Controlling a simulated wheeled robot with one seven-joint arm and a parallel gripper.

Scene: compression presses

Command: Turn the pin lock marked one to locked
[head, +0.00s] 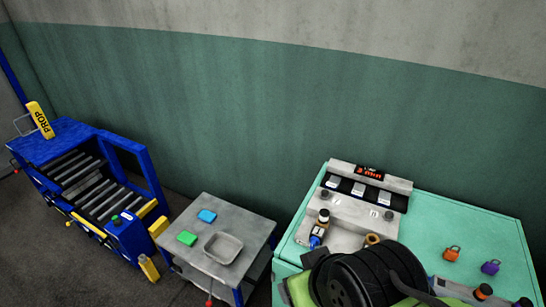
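A grey metal fixture (345,213) sits on the pale green cabinet (440,212) at the right. A black-topped knob with a copper-coloured collar and a blue part (319,228) stands at its front left. A brown round part (373,239) shows at its front right, partly behind a dark ribbed body. Small dark marks on the fixture are too small to read, so I cannot tell which part is marked one or how it is turned. My gripper cannot be made out.
The dark ribbed body (362,279) with green parts covers the cabinet's near left. An orange padlock (452,253) and a purple one (490,267) lie at right. A grey table (251,222) holds a tray (223,247). A blue roller conveyor (62,137) stands left.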

